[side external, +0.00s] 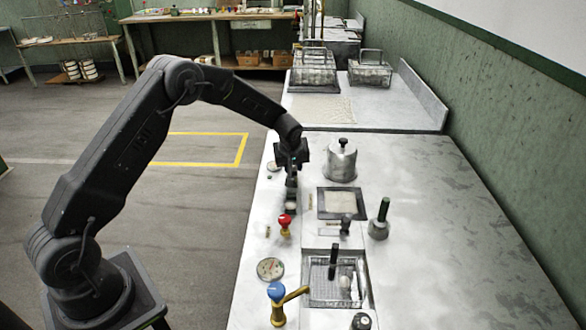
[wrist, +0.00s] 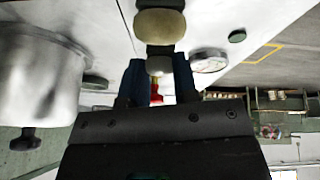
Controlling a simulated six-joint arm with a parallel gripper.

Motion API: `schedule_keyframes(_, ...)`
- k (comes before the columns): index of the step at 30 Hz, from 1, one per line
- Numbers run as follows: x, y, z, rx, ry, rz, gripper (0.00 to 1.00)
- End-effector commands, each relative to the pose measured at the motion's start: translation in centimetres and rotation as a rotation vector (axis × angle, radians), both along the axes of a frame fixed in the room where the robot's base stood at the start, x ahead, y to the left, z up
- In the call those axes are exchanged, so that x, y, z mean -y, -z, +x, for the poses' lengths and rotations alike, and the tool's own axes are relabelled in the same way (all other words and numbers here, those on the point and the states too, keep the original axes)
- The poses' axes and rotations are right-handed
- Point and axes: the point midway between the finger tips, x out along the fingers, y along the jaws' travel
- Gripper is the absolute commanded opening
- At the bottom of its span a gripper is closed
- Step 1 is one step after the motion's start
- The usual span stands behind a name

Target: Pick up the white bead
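In the wrist view my gripper (wrist: 159,72) has its two dark blue fingers spread apart with a gap between them. A small pale bead (wrist: 158,66) shows in that gap, near the fingertips; I cannot tell whether the fingers touch it. A larger pale rounded piece (wrist: 160,27) lies just beyond it, with a dark strip between the two. In the side external view my gripper (side external: 291,190) points down at the left edge of the white worktop. A small pale piece (side external: 291,207) shows at its tips, partly hidden by the dark fingers.
A metal lidded pot (side external: 341,162) stands right of my gripper. A red-knobbed valve (side external: 285,224) is close in front, with a blue-knobbed tap (side external: 277,292) nearer the camera. A square basin (side external: 343,203) lies to the right. The worktop's far right is clear.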

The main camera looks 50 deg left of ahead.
Motion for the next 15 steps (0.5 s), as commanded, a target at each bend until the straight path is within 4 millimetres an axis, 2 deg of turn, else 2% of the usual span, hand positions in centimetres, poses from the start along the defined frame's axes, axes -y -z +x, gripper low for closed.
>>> schedule_keyframes(15, 0.00, -0.01, 0.00, 0.000, 0.000, 0.000, 0.00)
